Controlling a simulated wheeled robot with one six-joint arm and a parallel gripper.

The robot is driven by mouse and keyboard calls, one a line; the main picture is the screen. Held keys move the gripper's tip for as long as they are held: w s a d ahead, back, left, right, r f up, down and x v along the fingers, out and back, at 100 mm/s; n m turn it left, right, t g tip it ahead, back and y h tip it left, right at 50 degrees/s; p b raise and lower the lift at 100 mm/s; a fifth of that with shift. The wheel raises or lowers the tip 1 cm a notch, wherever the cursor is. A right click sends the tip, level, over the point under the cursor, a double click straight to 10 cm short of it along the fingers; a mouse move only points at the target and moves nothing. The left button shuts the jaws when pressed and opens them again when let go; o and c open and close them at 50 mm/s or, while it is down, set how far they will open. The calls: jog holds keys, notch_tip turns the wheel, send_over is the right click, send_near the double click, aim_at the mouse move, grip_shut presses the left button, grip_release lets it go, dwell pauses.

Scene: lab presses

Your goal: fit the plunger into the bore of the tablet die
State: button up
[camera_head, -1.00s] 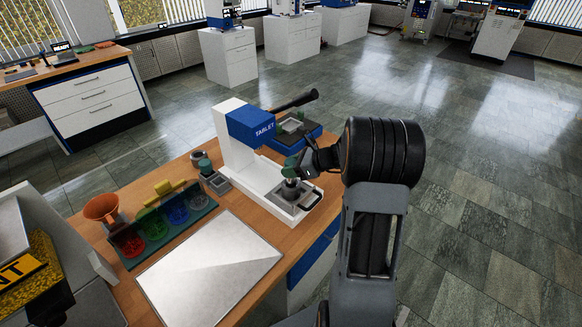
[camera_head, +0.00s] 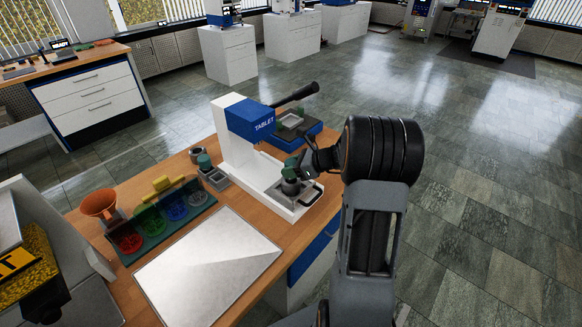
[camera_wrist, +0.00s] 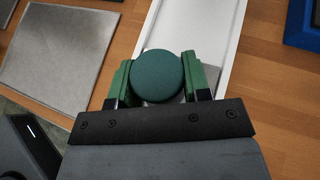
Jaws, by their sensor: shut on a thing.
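The tablet press (camera_head: 240,140), white with a blue head marked TABLET, stands on the wooden bench. The grey tablet die (camera_head: 291,187) sits on the press's white base, in the front part. My gripper (camera_head: 294,166) is right over the die, shut on the plunger, whose round green top (camera_wrist: 160,78) shows between green fingers (camera_wrist: 123,82) in the wrist view. The plunger's lower part is hidden in the wrist view. In the head view it stands close above or against the die, and I cannot tell whether its tip is in the bore.
A bare metal plate (camera_head: 210,265) lies in front of the press. A rack of colored dishes (camera_head: 160,222), an orange funnel (camera_head: 99,203) and a small grey holder (camera_head: 214,178) are to the left. A blue-edged tray (camera_head: 297,128) is behind the press head.

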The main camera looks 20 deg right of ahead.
jog(key=shift+f+b, duration=0.6)
jog(key=shift+f, duration=0.25)
jog(key=o, duration=1.2)
jog(key=shift+c, duration=0.2)
jog(key=shift+s+d, duration=0.1)
jog(key=v, duration=1.3)
jog(key=shift+s+d+b, duration=0.2)
jog(key=shift+b, duration=0.2)
jog(key=shift+r, duration=0.15)
